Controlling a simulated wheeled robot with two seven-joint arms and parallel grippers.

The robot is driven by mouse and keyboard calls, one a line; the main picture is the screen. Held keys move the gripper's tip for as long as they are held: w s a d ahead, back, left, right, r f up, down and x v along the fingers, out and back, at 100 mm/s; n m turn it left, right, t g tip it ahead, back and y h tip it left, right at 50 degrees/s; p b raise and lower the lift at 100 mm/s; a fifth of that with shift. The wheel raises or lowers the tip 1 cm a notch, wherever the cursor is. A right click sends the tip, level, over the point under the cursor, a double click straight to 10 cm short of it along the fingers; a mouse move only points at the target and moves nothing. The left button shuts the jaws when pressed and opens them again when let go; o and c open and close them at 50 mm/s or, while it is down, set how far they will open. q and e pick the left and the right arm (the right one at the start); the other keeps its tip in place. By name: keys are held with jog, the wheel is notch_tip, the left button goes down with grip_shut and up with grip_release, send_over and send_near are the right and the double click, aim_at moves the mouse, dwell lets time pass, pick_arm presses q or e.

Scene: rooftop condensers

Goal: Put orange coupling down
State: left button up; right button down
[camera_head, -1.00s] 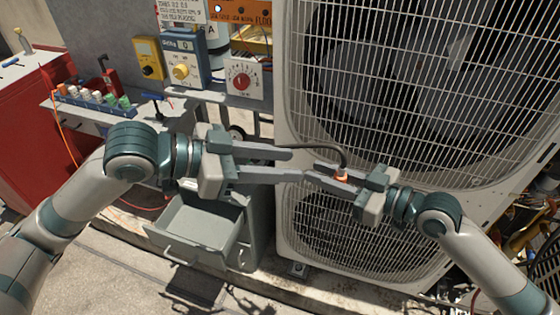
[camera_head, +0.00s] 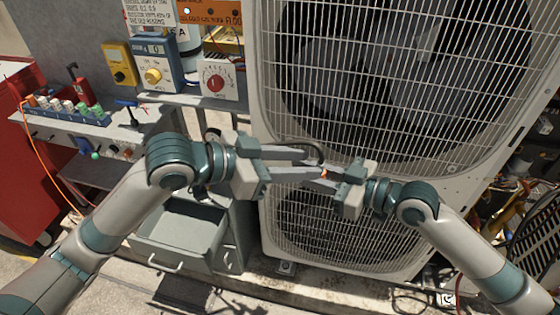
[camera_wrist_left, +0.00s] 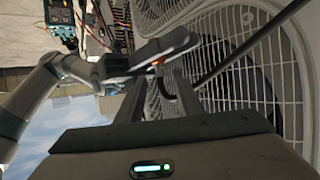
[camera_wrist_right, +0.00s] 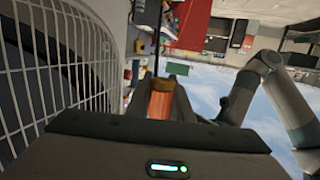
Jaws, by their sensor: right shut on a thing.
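The orange coupling (camera_wrist_right: 160,101) is held between the fingers of my right gripper (camera_wrist_right: 165,90). In the head view only a small orange bit of the coupling (camera_head: 324,174) shows beside the right gripper's fingers. A dark hose (camera_head: 317,148) curves down to the coupling. My left gripper (camera_head: 312,163) faces the right one, with its fingers apart. In the left wrist view the hose (camera_wrist_left: 168,92) shows between the left fingers; I cannot tell whether they touch it. Most of the coupling is hidden by fingers in the head view.
The condenser's fan grille (camera_head: 380,75) stands close behind both grippers. An open grey drawer (camera_head: 180,235) lies below my left arm. At left is a shelf with a rack of coloured fittings (camera_head: 68,110). Meters and a dial box (camera_head: 217,82) stand on a ledge.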

pick_arm(q)
jog(key=shift+x, duration=1.55)
grip_shut()
pick_arm(e)
jog(key=c, duration=1.5)
grip_release()
jog(key=shift+d, duration=0.15)
jog(key=shift+v, duration=5.95)
jog(key=shift+w+f, duration=0.1)
jog(key=shift+w, duration=0.05)
